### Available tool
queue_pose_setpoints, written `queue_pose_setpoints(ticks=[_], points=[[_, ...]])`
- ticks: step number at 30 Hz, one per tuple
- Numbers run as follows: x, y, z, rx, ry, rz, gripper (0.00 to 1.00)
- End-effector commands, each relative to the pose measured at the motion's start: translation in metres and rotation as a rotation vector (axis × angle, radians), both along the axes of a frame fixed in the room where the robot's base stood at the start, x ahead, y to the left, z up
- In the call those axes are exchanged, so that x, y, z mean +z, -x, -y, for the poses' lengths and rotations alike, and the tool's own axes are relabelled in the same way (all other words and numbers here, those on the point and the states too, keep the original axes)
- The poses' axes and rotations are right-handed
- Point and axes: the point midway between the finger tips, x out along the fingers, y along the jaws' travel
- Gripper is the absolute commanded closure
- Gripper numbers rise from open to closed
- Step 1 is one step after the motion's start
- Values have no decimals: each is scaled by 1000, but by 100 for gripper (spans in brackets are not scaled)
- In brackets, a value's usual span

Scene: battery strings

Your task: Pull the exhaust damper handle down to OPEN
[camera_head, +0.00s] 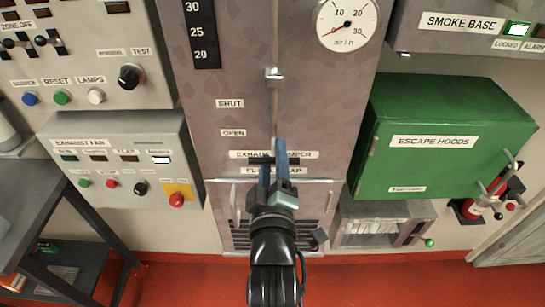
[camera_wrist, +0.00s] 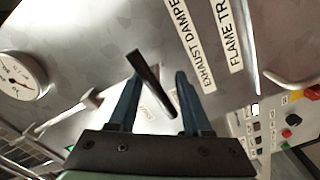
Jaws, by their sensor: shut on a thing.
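The exhaust damper handle shows as a dark bar (camera_head: 262,161) in the head view, in front of the EXHAUST DAMPER label (camera_head: 304,155) and lower in the picture than the OPEN label (camera_head: 233,133). The SHUT label (camera_head: 229,104) is higher up. My gripper (camera_head: 273,156) has its blue fingers on this bar, and the rest of my gripper hides the panel below. In the wrist view the dark handle bar (camera_wrist: 148,76) stands slantwise between the fingers of my gripper (camera_wrist: 155,88). The contact points are not clear there.
A thin vertical rod with a grey bracket (camera_head: 274,78) runs up the grey panel. A round air gauge (camera_head: 346,22) is above right. The green ESCAPE HOODS cabinet (camera_head: 445,115) juts out at right, the exhaust fan control box (camera_head: 125,170) at left. A dark table (camera_head: 55,190) stands lower left.

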Motion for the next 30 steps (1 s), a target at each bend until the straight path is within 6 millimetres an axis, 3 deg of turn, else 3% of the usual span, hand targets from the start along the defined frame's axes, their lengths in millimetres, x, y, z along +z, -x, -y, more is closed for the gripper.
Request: queue_pose_setpoints(ticks=[10, 14, 30], points=[[-4, 2, 3, -5, 1, -8, 56], [-5, 13, 2, -5, 1, -8, 56], [-3, 110, 1, -2, 2, -4, 56]])
